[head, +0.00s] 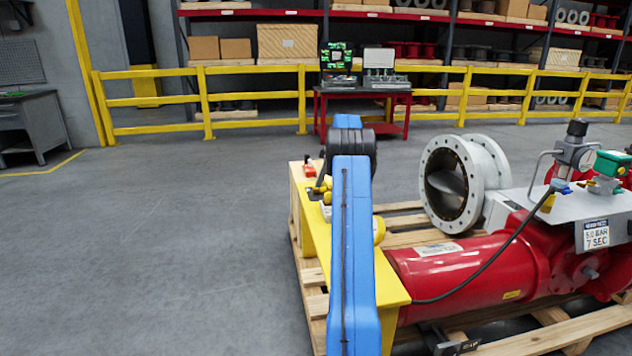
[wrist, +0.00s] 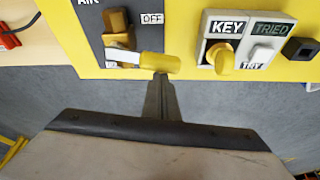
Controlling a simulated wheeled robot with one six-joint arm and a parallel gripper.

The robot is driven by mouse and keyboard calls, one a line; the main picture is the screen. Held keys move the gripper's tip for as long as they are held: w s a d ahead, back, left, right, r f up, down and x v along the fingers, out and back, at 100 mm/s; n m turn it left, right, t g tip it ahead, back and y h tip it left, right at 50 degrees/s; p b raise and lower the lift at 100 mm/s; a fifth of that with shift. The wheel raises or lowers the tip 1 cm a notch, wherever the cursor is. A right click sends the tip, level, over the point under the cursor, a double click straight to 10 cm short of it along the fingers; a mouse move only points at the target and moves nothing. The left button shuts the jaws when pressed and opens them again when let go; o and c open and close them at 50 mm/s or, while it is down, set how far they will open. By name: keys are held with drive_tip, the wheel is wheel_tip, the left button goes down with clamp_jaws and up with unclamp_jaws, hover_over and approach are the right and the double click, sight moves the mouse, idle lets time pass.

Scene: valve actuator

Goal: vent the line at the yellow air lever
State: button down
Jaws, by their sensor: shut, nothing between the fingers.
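The air lever (wrist: 158,64) is on a dark plate marked AIR on the yellow panel (wrist: 185,6) in the wrist view. Its handle has a white part and a rounded yellow end, and it lies roughly level, pointing right. An OFF label is above the handle; another label is partly hidden under its left part. My gripper (wrist: 160,82) is shut and empty, its tip just below the yellow end. I cannot tell whether they touch. In the head view my blue arm hides my gripper and much of the yellow panel (head: 317,232).
Right of the lever is a grey block with a yellow key (wrist: 221,57) and KEY, TRIED and TRY labels. A black square knob (wrist: 300,49) is beyond it. A red actuator (head: 470,270) lies on the pallet, with a flanged valve (head: 440,160) behind. Floor at left is clear.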

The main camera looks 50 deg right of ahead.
drive_tip(key=shift+s+d+n, duration=0.25)
drive_tip(key=shift+s+n, duration=0.05)
drive_tip(key=shift+n, duration=0.2)
drive_tip(key=shift+s+d, duration=0.2)
drive_tip(key=shift+s, duration=0.05)
